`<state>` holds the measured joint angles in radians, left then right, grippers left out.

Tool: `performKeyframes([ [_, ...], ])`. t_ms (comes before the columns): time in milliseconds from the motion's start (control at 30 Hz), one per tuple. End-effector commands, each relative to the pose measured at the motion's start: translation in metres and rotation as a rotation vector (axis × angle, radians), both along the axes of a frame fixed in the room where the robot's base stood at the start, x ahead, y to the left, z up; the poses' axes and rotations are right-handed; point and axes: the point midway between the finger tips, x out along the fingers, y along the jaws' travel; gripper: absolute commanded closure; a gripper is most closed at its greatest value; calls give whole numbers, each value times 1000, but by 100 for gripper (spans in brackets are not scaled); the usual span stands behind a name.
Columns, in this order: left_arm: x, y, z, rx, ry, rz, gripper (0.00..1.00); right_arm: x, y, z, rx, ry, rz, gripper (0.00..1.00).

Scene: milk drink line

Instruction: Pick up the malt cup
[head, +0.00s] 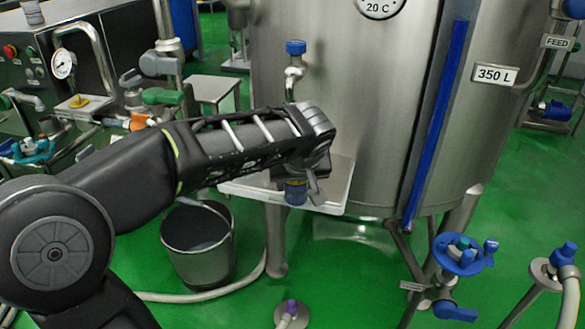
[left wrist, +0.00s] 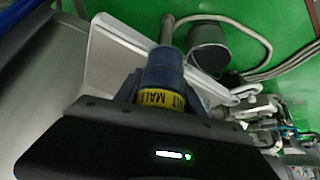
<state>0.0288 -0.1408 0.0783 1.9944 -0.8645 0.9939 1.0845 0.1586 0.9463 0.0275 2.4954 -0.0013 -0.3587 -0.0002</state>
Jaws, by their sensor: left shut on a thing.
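The malt cup (head: 296,193) is a small blue cup. In the left wrist view the cup (left wrist: 163,72) shows a yellow band with the letters "MALT" partly readable. My left gripper (head: 308,190) is shut on the cup, with a finger on its side. In the head view the cup overlaps the front edge of a white shelf (head: 338,188) on the tank; I cannot tell whether it touches the shelf. The arm hides part of the shelf and the top of the cup. My right gripper is not in view.
A large steel tank (head: 360,100) with a blue-handled tap (head: 296,62) stands behind the shelf. A metal bucket (head: 197,245) stands on the green floor below left. Blue valves (head: 462,252) are at the lower right. Piping and a gauge panel fill the left.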

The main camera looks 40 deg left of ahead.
Motion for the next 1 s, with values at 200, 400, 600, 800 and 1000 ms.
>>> performKeyframes([
  [200,-24,-21,1,0,-2,-2,100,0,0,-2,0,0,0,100],
  [400,-33,-30,1,1,-2,-1,100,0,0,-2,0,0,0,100],
  [600,-34,-30,1,1,-1,0,100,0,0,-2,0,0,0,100],
  [800,-34,-30,1,1,-2,-1,100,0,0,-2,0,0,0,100],
  [1000,-34,-30,1,1,-2,-1,100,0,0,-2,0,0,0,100],
])
